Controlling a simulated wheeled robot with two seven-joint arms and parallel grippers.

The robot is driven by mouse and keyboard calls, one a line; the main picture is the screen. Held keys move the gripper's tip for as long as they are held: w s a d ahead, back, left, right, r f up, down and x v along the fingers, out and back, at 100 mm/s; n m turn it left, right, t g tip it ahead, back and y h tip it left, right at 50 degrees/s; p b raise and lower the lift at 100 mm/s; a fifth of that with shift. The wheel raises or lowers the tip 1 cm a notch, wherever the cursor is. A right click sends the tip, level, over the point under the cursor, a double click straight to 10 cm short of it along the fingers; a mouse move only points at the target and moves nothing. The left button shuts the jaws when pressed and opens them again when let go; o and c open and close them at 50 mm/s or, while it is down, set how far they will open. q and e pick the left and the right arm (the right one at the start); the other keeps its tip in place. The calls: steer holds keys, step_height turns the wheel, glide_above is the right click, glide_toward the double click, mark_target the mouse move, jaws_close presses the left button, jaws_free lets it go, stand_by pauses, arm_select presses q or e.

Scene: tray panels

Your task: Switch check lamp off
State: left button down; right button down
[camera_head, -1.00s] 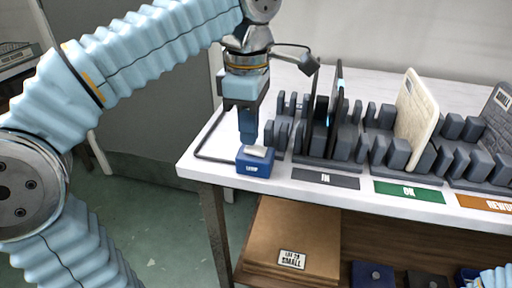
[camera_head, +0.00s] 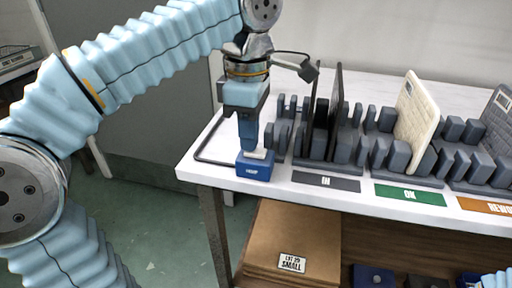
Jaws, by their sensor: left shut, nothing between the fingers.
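The blue switch box (camera_head: 254,170) sits at the front left edge of the white table, with a pale rocker (camera_head: 262,154) on top. My left gripper (camera_head: 249,149) is shut and empty and points down, its tip at the rocker; I cannot tell for sure whether it touches. It hides part of the rocker. The check lamp (camera_head: 308,71) is a small dark head on a thin arm behind the gripper, over the first rack. No glow shows on the dark panel (camera_head: 336,100) below it. My right gripper is out of view.
Racks of dark grey pegs (camera_head: 345,148) run along the table to the right of the switch. A cream panel (camera_head: 415,115) stands in the middle rack. Cardboard (camera_head: 290,235) is stacked on the lower shelf.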

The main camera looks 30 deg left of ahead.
arm_select(q)
step_height(320, 180, up, 5)
steer(key=p, duration=0.4)
steer(key=shift+r, duration=0.8)
